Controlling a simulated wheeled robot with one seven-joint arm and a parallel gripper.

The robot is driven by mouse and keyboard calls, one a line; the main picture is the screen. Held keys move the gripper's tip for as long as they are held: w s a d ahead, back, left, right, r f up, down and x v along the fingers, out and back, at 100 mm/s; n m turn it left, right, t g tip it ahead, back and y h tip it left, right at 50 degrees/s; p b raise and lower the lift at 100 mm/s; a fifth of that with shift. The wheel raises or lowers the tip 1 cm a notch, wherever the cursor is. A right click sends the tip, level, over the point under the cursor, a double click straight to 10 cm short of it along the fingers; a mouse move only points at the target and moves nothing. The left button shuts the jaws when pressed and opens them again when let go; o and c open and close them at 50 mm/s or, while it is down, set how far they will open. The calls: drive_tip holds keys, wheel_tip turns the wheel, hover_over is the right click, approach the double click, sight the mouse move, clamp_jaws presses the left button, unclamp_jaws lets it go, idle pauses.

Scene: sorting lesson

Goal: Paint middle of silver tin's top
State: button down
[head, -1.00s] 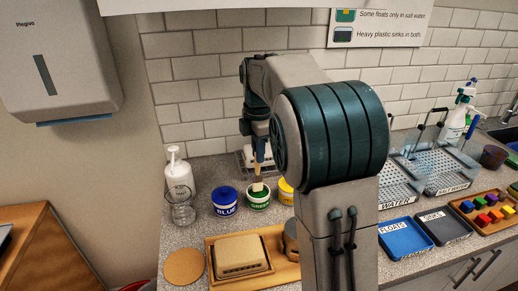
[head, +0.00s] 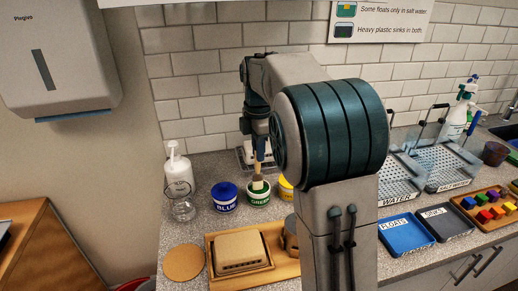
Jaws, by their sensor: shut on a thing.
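My gripper (head: 259,148) is shut on a paintbrush (head: 258,181) and points down at the back of the counter. The brush's pale bristle end is at the mouth of the green paint pot (head: 259,197), which has a label reading GREEN. I cannot tell how deep the bristles are in it. A greyish-brown rounded thing (head: 290,236) stands on the wooden tray (head: 246,285), partly hidden by my arm. I cannot tell whether it is the silver tin. No other silver tin shows clearly.
A blue pot (head: 224,198) stands left of the green one, a partly hidden yellow pot (head: 286,190) right of it. A glass jar (head: 181,208) and pump bottle (head: 178,172) stand at left, blue and grey trays at right.

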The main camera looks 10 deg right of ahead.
drive_tip(key=shift+f, duration=0.55)
idle(1.3)
drive_tip(key=shift+r+p, duration=3)
drive_tip(key=shift+r, duration=0.6)
